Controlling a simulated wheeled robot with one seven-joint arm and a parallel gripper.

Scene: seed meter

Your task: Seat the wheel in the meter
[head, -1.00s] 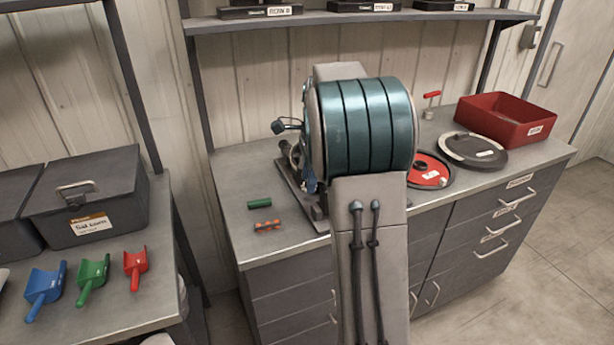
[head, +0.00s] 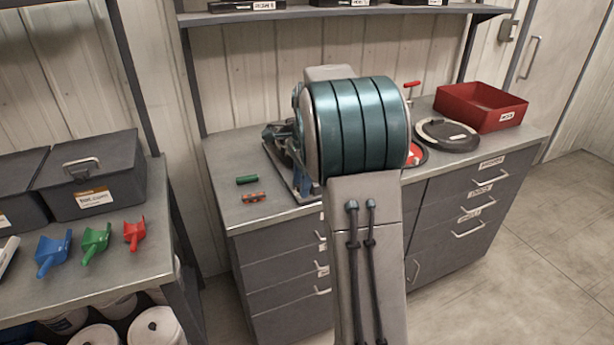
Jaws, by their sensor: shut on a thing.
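My arm, with its large teal joint, fills the middle of the head view and hides my gripper. I cannot see what the gripper holds. Behind the arm's left side, the seed meter shows in part: blue metalwork (head: 300,172) on a grey base on the bench. Its front and any wheel in it are hidden. A red disc (head: 416,157) with a dark rim lies on the bench, mostly covered by the arm.
A red bin (head: 480,112) stands at the bench's right end. A red-handled tool (head: 411,86) is partly hidden behind the arm. A green cylinder (head: 247,180) and an orange-and-dark piece (head: 252,197) lie front left. Coloured scoops (head: 95,243) and dark cases (head: 95,180) are on the left table.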

